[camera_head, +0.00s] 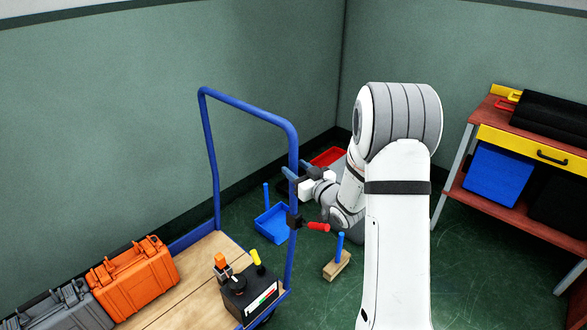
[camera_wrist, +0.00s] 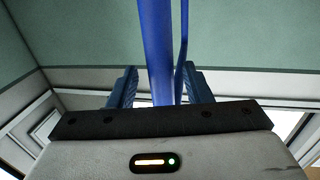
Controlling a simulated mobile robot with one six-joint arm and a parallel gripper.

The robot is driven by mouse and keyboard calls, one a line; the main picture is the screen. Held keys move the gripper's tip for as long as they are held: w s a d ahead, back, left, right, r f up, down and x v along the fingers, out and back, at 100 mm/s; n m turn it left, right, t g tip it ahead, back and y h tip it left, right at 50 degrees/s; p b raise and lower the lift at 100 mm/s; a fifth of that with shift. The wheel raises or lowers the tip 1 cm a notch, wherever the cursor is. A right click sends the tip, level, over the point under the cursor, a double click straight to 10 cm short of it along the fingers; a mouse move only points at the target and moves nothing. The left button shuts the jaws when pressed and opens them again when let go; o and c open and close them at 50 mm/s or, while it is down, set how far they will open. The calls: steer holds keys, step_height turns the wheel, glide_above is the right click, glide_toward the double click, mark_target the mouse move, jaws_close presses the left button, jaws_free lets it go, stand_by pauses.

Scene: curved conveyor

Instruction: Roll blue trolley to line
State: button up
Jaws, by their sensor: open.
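The blue trolley has a tall tube handle (camera_head: 250,109) and a wooden deck (camera_head: 195,270), in the left half of the head view. My gripper (camera_head: 296,170) is at the handle's right upright, at about mid-height. In the wrist view the blue upright (camera_wrist: 156,50) runs between the two blue fingers of my gripper (camera_wrist: 160,88). The fingers stand apart with gaps showing beside the tube, so they are open around it. No line shows on the floor.
On the deck are an orange case (camera_head: 134,280), a grey case (camera_head: 62,310) and a black box (camera_head: 250,293) with levers. A blue tray (camera_head: 272,222) and a wooden block with a blue peg (camera_head: 337,265) are on the floor. A red workbench (camera_head: 515,218) stands right. Walls close behind.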

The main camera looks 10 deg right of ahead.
steer(key=shift+x, duration=0.95)
steer(key=shift+c, duration=0.4)
jaws_close()
